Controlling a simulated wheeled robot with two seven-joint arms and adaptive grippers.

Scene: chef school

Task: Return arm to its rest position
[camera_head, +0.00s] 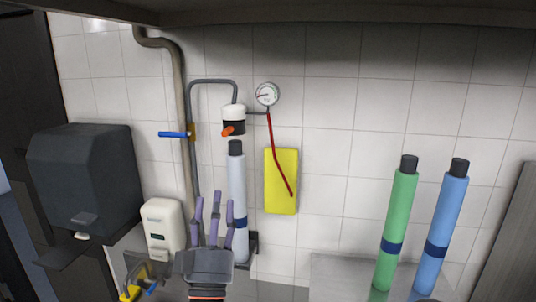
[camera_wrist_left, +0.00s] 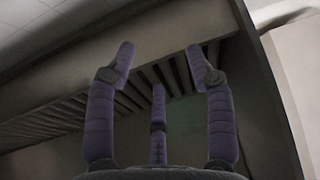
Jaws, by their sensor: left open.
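My left gripper (camera_head: 215,218) shows at the bottom of the head view, with its purple fingers pointing up and spread. It is open and nothing is between the fingers. A pale blue-grey cylinder with a black cap (camera_head: 237,180) stands upright just behind it, against the wall, and the fingers overlap it in the picture. I cannot tell whether they touch. In the left wrist view the fingers of my left gripper (camera_wrist_left: 160,85) are apart, with only a slatted grey surface (camera_wrist_left: 70,110) beyond them. My right gripper is not in view.
A black dispenser (camera_head: 85,180) and a white soap dispenser (camera_head: 163,228) hang at the left. A yellow panel (camera_head: 280,190) and a gauge (camera_head: 267,94) are on the tiled wall. A green cylinder (camera_head: 397,225) and a blue cylinder (camera_head: 441,225) stand at the right. A shelf edge (camera_head: 330,12) runs overhead.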

